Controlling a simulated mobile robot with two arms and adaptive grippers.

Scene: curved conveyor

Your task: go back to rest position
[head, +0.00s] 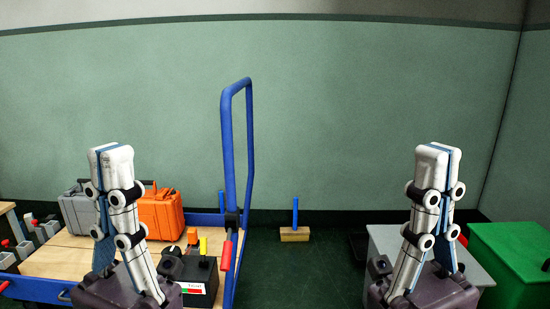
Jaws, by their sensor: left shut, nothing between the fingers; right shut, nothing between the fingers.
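My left gripper (110,160) points upward in the left half of the head view, with its two white fingers together and nothing held. It stands in front of the cart and hides part of it. My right gripper (438,158) points upward in the right half, also shut and empty. It stands in front of a grey box. Both grippers are at about the same height and are well apart.
A cart with a wooden deck (60,262) and a blue handle (230,150) carries a grey case (78,213) and an orange case (161,214). A wood-headed broom (295,234) stands by the wall. A green box (515,265) and grey box (384,240) are at right. Floor between is clear.

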